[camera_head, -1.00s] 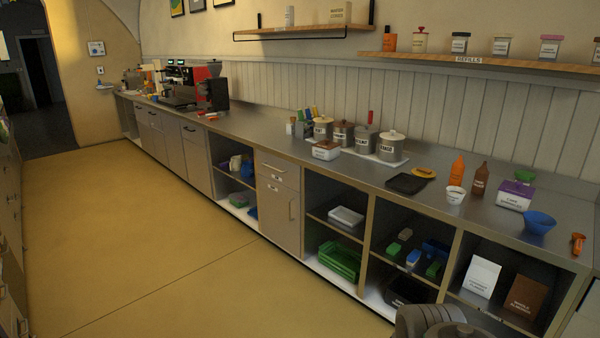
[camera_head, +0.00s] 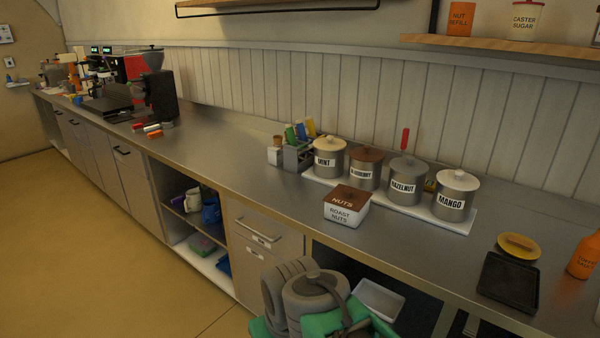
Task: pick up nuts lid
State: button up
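The nuts lid (camera_head: 349,196) is brown and marked NUTS. It sits on top of a white box (camera_head: 344,214) labelled ROAST NUTS, near the front edge of the counter. My arm shows at the bottom of the head view, in front of the counter and below the nuts box. The fingertips of my gripper do not show, so I cannot see whether anything is held.
Lidded wells stand behind the box on a white tray (camera_head: 465,225): mint (camera_head: 328,162), a brown-lidded one (camera_head: 365,173), hazelnut (camera_head: 406,184) and mango (camera_head: 456,199). A black tray (camera_head: 508,282) and an orange bottle (camera_head: 586,254) stand at right.

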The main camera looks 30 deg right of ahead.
aim_at(348, 197)
jog(key=i, duration=1.8)
